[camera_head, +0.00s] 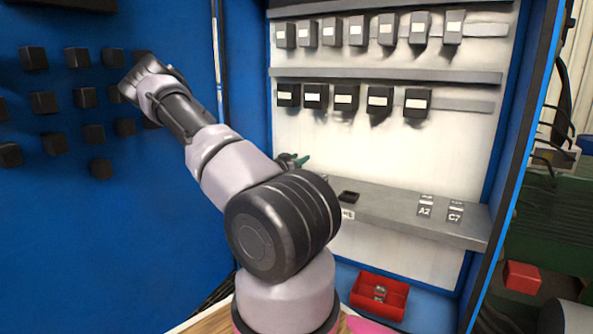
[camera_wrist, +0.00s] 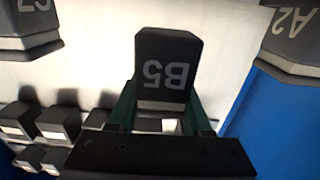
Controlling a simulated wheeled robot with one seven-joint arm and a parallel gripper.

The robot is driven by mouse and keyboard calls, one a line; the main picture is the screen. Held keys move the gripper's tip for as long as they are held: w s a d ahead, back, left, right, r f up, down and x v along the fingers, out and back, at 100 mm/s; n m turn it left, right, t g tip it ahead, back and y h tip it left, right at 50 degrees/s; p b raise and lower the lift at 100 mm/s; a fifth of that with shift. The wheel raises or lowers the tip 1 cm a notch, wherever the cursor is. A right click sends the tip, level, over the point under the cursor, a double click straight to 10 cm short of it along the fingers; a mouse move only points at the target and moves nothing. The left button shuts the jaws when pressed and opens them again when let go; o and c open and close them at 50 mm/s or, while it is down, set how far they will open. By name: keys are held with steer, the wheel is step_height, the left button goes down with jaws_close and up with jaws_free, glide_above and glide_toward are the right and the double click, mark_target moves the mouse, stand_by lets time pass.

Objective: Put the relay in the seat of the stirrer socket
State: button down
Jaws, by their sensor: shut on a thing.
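The relay marked B5 (camera_wrist: 167,62) is a dark block with a pale end, appearing upside down in the wrist view. My gripper (camera_wrist: 163,112) is shut on it, with a green finger on each side. In the head view only teal tips of my gripper (camera_head: 295,160) show past my arm; the held relay is hidden there. A small black open socket (camera_head: 348,197) is on the grey shelf, just right of my arm. Its label (camera_head: 347,213) is partly covered, so I cannot tell whether it is the stirrer socket.
Two rows of dark relays (camera_head: 357,32) hang above. A red bin (camera_head: 379,296) with small parts sits below. The cabinet's blue right wall (camera_head: 512,140) bounds the space.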

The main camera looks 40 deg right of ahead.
steer(key=shift+s+f, duration=0.1)
steer(key=shift+f, duration=1.75)
steer(key=shift+c, duration=1.7)
jaws_free()
steer(key=shift+f, duration=0.15)
